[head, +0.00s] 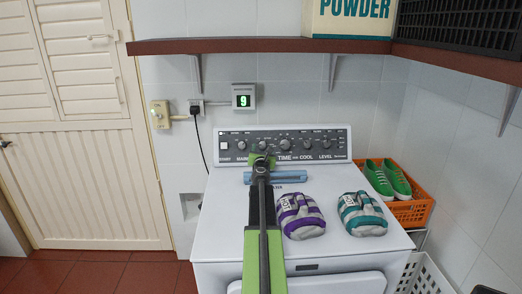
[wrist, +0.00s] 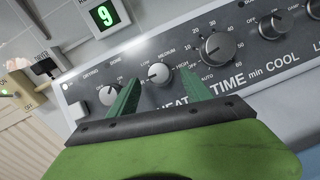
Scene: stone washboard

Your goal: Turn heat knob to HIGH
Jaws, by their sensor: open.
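The heat knob (wrist: 160,73) is a small round knob on the dryer's grey control panel (wrist: 235,85). LOW and MEDIUM are printed around it, with HIGH at its right, and part of HEAT shows below. Its exact pointer direction is hard to tell. In the wrist view my gripper (wrist: 157,83) is open, with one green finger at each side of the knob. I cannot tell whether either finger touches it. In the head view my gripper (head: 262,160) reaches over the dryer top to the panel and hides the lettering under the knob.
The larger TIME knob (wrist: 217,46) is close to the right finger, and another knob (wrist: 109,94) is left. Purple (head: 300,216) and teal (head: 362,214) bundles lie on the dryer top. A brown shelf (head: 260,46) runs above. An orange basket (head: 412,211) holds green shoes at right.

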